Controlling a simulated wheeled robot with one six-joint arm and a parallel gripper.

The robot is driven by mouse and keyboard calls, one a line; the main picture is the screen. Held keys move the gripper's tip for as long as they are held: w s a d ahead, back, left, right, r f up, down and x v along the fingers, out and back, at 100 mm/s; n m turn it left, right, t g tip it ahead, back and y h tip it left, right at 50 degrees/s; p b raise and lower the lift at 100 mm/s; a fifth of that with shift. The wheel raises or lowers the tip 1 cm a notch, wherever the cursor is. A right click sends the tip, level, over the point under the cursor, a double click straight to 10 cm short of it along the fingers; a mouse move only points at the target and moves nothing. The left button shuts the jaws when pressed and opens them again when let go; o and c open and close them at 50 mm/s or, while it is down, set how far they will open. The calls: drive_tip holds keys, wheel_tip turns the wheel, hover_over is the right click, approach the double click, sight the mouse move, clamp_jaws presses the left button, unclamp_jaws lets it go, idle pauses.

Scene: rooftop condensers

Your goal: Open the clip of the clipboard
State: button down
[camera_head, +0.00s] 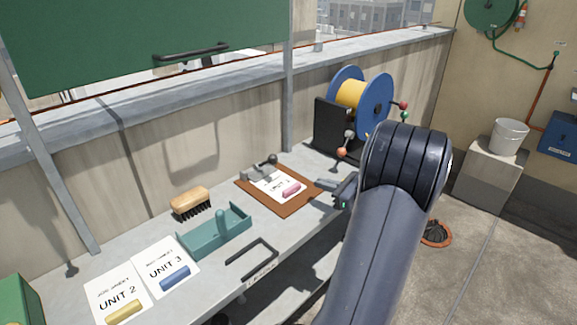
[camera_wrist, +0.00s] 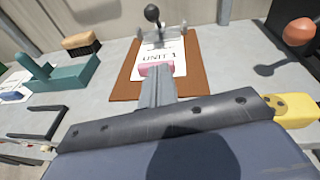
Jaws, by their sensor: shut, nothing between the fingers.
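The brown clipboard (camera_head: 287,210) lies on the grey bench. In the wrist view the clipboard (camera_wrist: 195,72) is ahead of my gripper. A metal clip (camera_head: 252,173) with a black ball-ended lever sits at its far end; the lever's ball (camera_wrist: 152,13) stands up in the wrist view. A white sheet marked UNIT 1 (camera_wrist: 177,51) lies on the board, with a pink block (camera_head: 291,190) on it. My gripper (camera_head: 322,183) is shut and empty at the board's near right side. In the wrist view my gripper's fingers (camera_wrist: 157,80) overlap the lower sheet and pink block; whether they touch is unclear.
A teal tray (camera_head: 236,237), a brush (camera_head: 190,201) and sheets marked UNIT 2 (camera_head: 118,290) and UNIT 3 (camera_head: 163,262) lie left of the board. A blue reel with yellow line (camera_head: 375,98) stands behind right. An orange ball knob (camera_wrist: 299,31) rises right of the board.

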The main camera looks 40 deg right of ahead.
sight(297, 185)
drive_tip(key=shift+a, duration=0.1)
drive_tip(key=x, duration=0.9)
drive_tip(key=shift+w+a, duration=0.1)
drive_tip(key=shift+w, duration=0.1)
drive_tip(key=shift+w+a+r+p, duration=0.15)
drive_tip(key=shift+w+r, duration=0.2)
drive_tip(key=shift+w, duration=0.25)
drive_tip(key=shift+w+a+r+p, duration=0.1)
drive_tip(key=shift+w+a+r, duration=0.15)
drive_tip(key=shift+w, duration=0.4)
drive_tip(key=shift+w+a+r+p, duration=0.1)
drive_tip(key=shift+w+r, duration=0.3)
drive_tip(key=shift+w, duration=0.2)
drive_tip(key=shift+r, duration=0.15)
